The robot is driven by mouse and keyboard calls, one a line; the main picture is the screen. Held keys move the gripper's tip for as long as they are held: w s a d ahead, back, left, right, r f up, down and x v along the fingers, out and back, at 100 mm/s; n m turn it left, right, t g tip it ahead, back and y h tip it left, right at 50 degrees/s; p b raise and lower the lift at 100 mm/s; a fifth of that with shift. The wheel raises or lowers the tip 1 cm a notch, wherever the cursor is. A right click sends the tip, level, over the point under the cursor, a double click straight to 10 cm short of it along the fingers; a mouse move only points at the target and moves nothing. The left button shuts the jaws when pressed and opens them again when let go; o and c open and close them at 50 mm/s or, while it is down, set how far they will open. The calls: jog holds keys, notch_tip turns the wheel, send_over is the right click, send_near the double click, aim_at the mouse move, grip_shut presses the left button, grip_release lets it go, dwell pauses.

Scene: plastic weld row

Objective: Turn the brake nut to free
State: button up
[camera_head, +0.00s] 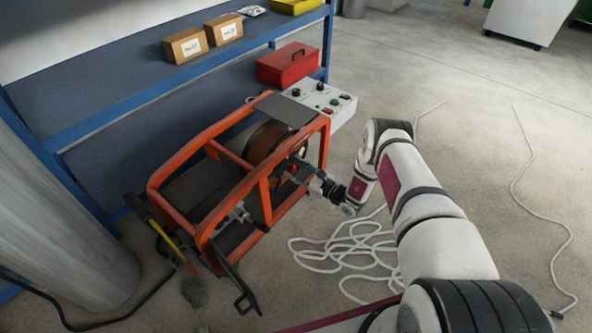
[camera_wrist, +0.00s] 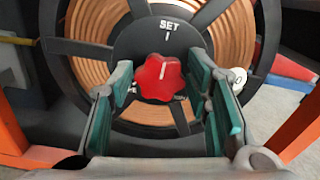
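The brake nut (camera_wrist: 160,79) is a red lobed knob with a white line, on a dark hub (camera_wrist: 160,42) in front of a copper-coloured reel. The line points nearly up, toward the "SET" mark at the top of the hub. Lettering at the hub's lower left is mostly hidden by a finger. My gripper (camera_wrist: 163,78) is open, with teal-padded fingers left and right of the nut and a gap visible on each side. In the head view my gripper (camera_head: 309,181) reaches the reel's side from the right, and a little red of the nut (camera_head: 294,168) shows.
An orange tubular frame (camera_head: 265,200) surrounds the reel. A grey control box (camera_head: 322,98) with buttons sits behind it. A blue shelf (camera_head: 110,118) holds a red toolbox (camera_head: 287,65) and cartons. A white cable (camera_head: 345,250) lies coiled on the floor.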

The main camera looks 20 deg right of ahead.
jog(key=c, duration=0.5)
jog(key=shift+c, duration=0.2)
jog(key=shift+n, duration=0.3)
